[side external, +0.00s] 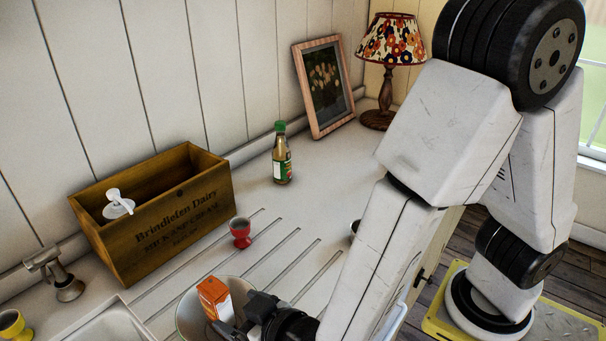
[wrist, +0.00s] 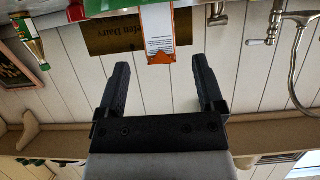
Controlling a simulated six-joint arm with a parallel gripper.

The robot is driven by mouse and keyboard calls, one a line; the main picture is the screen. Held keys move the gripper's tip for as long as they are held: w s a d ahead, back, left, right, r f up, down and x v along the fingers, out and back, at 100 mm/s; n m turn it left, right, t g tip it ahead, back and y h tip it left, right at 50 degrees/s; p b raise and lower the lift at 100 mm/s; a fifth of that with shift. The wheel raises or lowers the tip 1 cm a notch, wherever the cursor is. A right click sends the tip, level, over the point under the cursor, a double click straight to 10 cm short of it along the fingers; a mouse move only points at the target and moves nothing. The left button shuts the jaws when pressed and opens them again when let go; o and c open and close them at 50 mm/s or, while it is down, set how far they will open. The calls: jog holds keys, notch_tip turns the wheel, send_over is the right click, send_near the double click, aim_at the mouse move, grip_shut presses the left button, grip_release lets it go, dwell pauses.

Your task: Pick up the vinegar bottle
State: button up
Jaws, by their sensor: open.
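The vinegar bottle (side external: 282,158) stands upright on the white counter near the back wall, with a green cap, amber contents and a green and white label. In the wrist view the bottle (wrist: 29,40) shows at the upper left, away from the fingers. My gripper (wrist: 160,62) is open, with no object held between its two black fingers. In the side view it is low in the frame beside the bowl, well in front of the bottle, and its fingertips are partly hidden.
An orange carton (side external: 214,298) stands in a bowl (side external: 183,308) close to my gripper. A red egg cup (side external: 240,232) and a wooden crate (side external: 160,229) are left of the bottle. A picture frame (side external: 323,86) and lamp (side external: 391,42) stand behind right. Counter around the bottle is clear.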

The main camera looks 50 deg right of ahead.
notch_tip(320, 180, up, 11)
jog(key=w+d+r+m+t, duration=0.15)
jog(key=w+d, duration=0.25)
jog(key=w, duration=0.4)
jog(key=w+d+r+t, duration=0.3)
jog(key=w, duration=0.5)
jog(key=w+d+r+n+t, duration=0.1)
jog(key=w+d+r, duration=0.1)
jog(key=w+d, duration=0.85)
jog(key=w+d+f+n+y, duration=0.1)
jog(key=d+f+n+y, duration=0.2)
jog(key=d, duration=1.6)
jog(key=s+d+f+g, duration=0.1)
jog(key=s+d+f, duration=0.1)
jog(key=d+f, duration=0.6)
jog(key=shift+s+d+f, duration=0.25)
jog(key=shift+d, duration=0.05)
jog(key=shift+g, duration=0.25)
jog(key=shift+w+a, duration=0.25)
jog(key=shift+w, duration=1.05)
